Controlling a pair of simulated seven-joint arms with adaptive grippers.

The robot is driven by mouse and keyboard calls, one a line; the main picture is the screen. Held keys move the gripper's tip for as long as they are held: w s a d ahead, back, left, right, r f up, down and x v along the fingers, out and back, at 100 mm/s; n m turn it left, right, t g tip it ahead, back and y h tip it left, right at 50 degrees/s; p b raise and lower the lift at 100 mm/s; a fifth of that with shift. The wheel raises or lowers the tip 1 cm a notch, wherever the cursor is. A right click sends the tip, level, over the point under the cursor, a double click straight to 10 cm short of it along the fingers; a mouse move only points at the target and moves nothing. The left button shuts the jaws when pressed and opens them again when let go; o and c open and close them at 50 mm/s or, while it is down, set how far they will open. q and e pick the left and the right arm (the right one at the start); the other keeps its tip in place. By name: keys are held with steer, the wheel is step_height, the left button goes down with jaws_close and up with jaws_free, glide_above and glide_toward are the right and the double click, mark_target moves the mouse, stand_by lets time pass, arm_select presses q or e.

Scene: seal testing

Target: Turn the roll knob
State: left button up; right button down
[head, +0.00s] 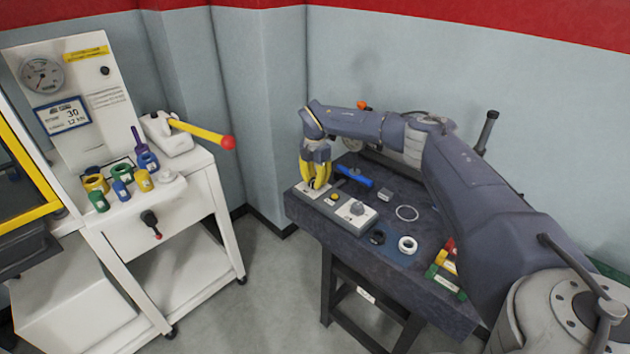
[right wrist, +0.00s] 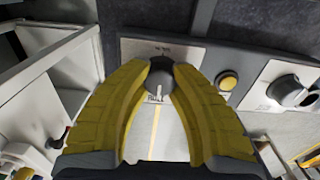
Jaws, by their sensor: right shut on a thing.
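The roll knob (right wrist: 158,85) is a small dark round knob with a white pointer, set on a light panel marked in the right wrist view. My right gripper (right wrist: 160,68) has yellow fingers, which are shut around the knob, one on each side. In the head view my right gripper (head: 315,185) points down onto the left end of the grey control panel (head: 330,211) on the dark bench. The knob is hidden behind the fingers there. My left gripper is not in view.
A blue tool (head: 355,176), a white ring (head: 407,244) and coloured blocks (head: 447,262) lie on the bench. A white cart (head: 185,205) stands left across a floor gap.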

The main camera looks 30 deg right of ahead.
mark_target(315, 180)
steer(key=shift+m, duration=0.9)
steer(key=c, duration=1)
jaws_free()
steer(key=shift+o, duration=0.2)
steer(key=shift+r, duration=0.1)
step_height(315, 180, up, 12)
